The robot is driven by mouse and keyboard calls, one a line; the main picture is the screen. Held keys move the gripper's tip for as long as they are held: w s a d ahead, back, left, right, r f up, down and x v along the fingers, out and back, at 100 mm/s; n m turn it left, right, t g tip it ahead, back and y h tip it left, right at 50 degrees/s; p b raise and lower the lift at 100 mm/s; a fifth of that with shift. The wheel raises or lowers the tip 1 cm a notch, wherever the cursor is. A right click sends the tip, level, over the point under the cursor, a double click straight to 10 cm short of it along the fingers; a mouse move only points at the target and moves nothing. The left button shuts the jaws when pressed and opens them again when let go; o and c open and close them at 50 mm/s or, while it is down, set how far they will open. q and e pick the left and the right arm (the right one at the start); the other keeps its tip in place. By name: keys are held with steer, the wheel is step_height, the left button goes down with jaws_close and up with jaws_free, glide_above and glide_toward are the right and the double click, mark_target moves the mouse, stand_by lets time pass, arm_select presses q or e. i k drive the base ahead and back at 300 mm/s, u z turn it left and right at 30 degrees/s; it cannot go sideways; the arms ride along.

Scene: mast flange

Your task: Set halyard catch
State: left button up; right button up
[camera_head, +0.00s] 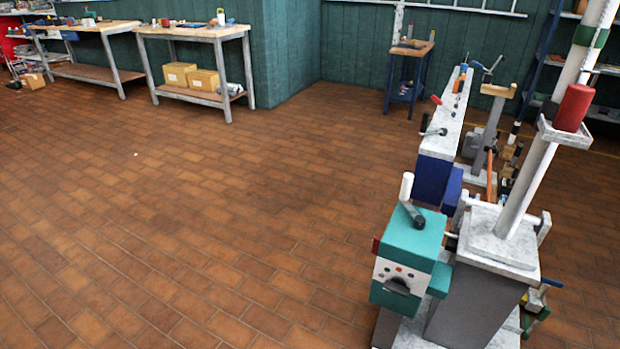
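A pale, leaning mast-like pole (530,185) rises at the right from a grey block with a light top plate (490,245). A red cylinder (573,107) sits on a light bracket (565,135) on the pole, and a green band (590,37) is higher up. Beside the base stands a teal box (412,238) with a crank whose white handle (406,187) points up. Its pale front has several coloured dots and a dark slot. I cannot tell which part is the halyard catch. Neither of my grippers is in view.
A long narrow bench (446,125) with small tools runs back behind the teal box. A small stool-like table (408,50) stands near the back wall. Two wooden workbenches (190,33) (85,27) stand at the back left. The brick-tiled floor (190,200) is clear at left and centre.

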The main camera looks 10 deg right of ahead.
mark_target(377, 240)
steer(key=u, duration=0.4)
steer(key=i, duration=1.35)
steer(key=z, duration=1.55)
steer(key=i, duration=0.2)
steer(key=z, duration=0.7)
steer(key=k, duration=0.4)
steer(key=u, duration=1.95)
